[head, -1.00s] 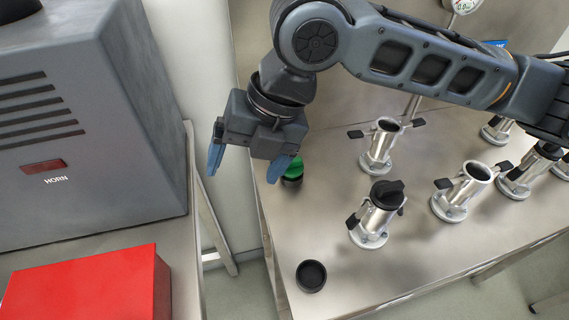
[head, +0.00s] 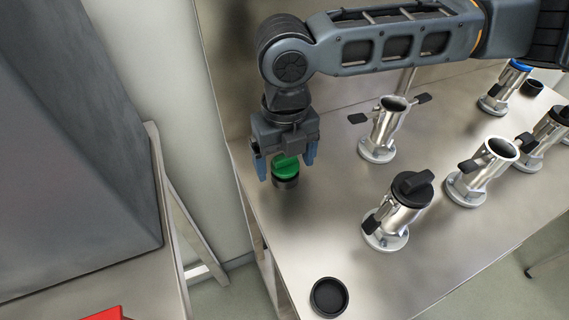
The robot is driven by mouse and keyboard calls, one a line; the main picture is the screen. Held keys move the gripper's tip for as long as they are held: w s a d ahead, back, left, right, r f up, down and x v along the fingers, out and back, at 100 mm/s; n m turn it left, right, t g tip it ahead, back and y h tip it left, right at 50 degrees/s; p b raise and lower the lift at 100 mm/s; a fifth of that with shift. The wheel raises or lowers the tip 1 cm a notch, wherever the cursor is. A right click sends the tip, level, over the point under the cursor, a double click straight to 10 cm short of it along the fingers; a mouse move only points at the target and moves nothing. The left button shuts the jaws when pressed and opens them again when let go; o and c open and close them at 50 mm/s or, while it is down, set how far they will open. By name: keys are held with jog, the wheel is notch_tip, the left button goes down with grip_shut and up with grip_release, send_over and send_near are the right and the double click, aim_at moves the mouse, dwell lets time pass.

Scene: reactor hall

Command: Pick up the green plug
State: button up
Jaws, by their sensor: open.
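The green plug (head: 286,167) has a green grip on a dark round base and stands on the steel table (head: 310,230) near its left edge. My gripper (head: 287,170) points down over the plug, with one blue fingertip on each side of the green grip in the picture. The jaws are open. I cannot tell whether either finger touches the plug. The upper part of the plug is partly hidden by the gripper body.
Several metal pipe fittings stand to the right, one empty (head: 386,128) and one with a black cap (head: 411,188). A black ring-shaped cup (head: 329,296) sits near the front edge. A grey cabinet (head: 70,170) stands left, across a gap.

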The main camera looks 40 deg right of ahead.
jog(key=shift+f, duration=0.9)
jog(key=c, duration=1.1)
jog(key=shift+r, duration=0.1)
jog(key=shift+c, duration=0.2)
